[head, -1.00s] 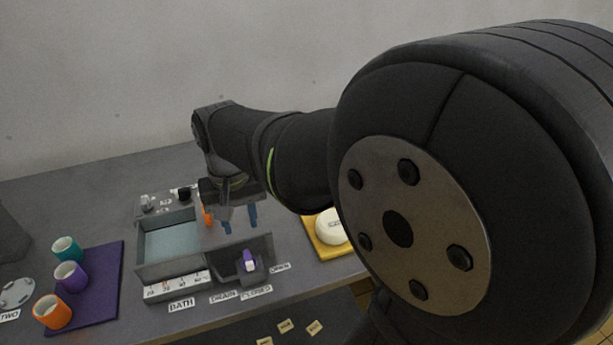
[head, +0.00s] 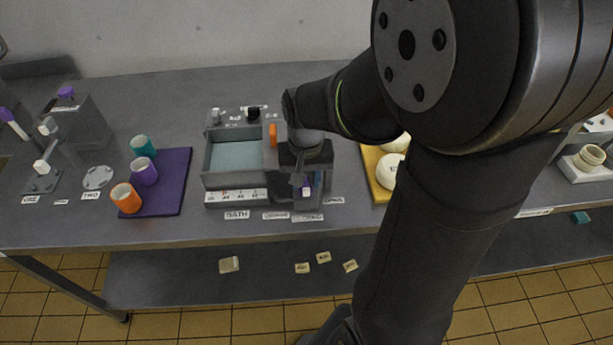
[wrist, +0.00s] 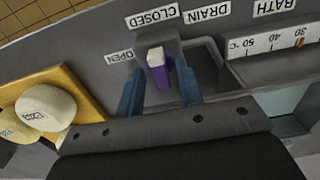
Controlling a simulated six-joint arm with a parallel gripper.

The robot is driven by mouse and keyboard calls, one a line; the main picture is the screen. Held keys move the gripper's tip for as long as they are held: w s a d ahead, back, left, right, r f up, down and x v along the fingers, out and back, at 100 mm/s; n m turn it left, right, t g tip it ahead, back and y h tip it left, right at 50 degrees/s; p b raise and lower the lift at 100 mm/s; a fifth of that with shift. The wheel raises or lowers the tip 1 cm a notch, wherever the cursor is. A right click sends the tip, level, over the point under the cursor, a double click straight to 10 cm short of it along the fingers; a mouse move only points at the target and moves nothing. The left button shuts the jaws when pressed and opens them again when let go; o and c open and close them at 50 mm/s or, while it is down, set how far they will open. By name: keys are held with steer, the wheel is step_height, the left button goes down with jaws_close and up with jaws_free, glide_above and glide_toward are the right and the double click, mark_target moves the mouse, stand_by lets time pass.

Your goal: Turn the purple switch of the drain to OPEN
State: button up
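The purple drain switch (head: 306,191) has a pale end and sits at the front of the dark drain box, right of the bath basin. In the wrist view the switch (wrist: 163,68) stands between the blue fingers of my gripper (wrist: 160,72), with a gap on each side. It points toward the CLOSED label (wrist: 152,17); the OPEN label (wrist: 119,56) lies to the left in that view. My gripper (head: 308,183) is open, low over the drain box. In the head view it partly hides the box and switch.
The bath basin (head: 236,181) stands left of my gripper, with an orange handle (head: 273,135) at its back right. A yellow board (head: 381,190) with pale round things is close on the right. Cups stand on a purple mat (head: 168,207) at the left.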

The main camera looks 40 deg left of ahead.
jaws_close()
steer(key=shift+n, duration=0.4)
steer(key=n, duration=1.1)
steer(key=shift+n, duration=0.4)
steer(key=n, duration=0.5)
steer(key=shift+n, duration=0.3)
steer(key=shift+o, duration=0.8)
jaws_free()
